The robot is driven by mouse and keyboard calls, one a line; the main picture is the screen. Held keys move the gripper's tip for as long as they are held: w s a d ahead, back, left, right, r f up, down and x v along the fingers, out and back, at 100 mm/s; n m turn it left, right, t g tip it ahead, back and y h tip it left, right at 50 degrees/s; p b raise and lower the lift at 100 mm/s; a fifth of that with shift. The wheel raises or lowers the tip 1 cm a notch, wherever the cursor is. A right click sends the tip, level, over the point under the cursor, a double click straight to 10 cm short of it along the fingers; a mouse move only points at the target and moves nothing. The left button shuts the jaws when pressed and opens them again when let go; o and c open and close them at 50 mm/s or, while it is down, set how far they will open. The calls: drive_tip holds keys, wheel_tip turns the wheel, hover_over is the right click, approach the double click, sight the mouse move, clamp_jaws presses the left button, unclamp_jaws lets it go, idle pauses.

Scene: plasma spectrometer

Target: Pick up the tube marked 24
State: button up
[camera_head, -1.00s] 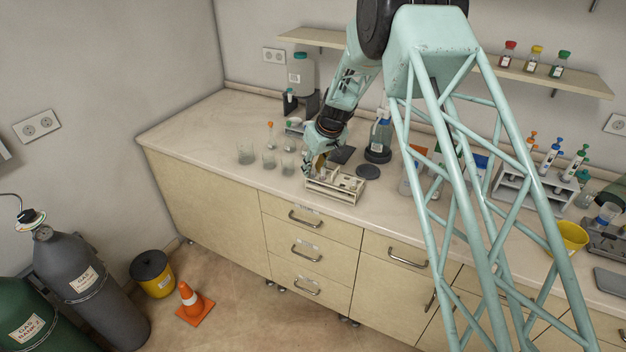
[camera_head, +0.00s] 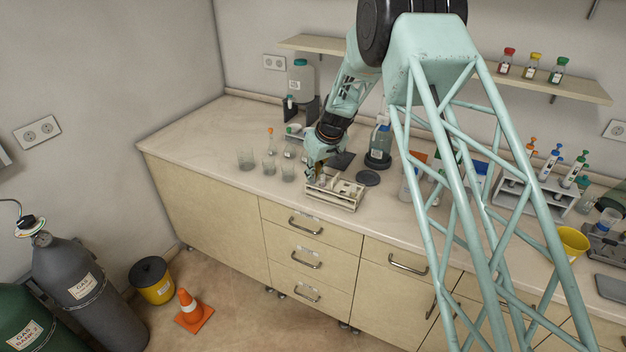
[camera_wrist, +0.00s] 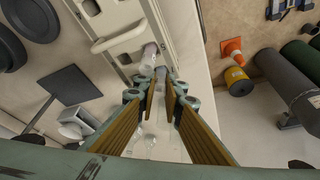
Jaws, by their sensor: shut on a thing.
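My gripper (camera_head: 315,178) points down at the rack's left end. In the wrist view my gripper (camera_wrist: 160,95) has its two ribbed fingers closed at the tips around a clear tube with a greyish top (camera_wrist: 161,73). A second pale-topped tube (camera_wrist: 149,49) stands close by, by the rack (camera_wrist: 118,42). I cannot read a number on either tube, and I cannot tell whether the held tube is clear of the rack.
Glass beakers (camera_head: 246,158) stand left of the rack. A dark round plate (camera_head: 367,178) and a dark flat pad (camera_head: 341,160) lie behind it. A bottle (camera_head: 380,140) stands farther back. The counter's left part is clear.

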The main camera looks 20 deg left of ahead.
wheel_tip(320, 180, up, 10)
idle(0.7)
idle(0.7)
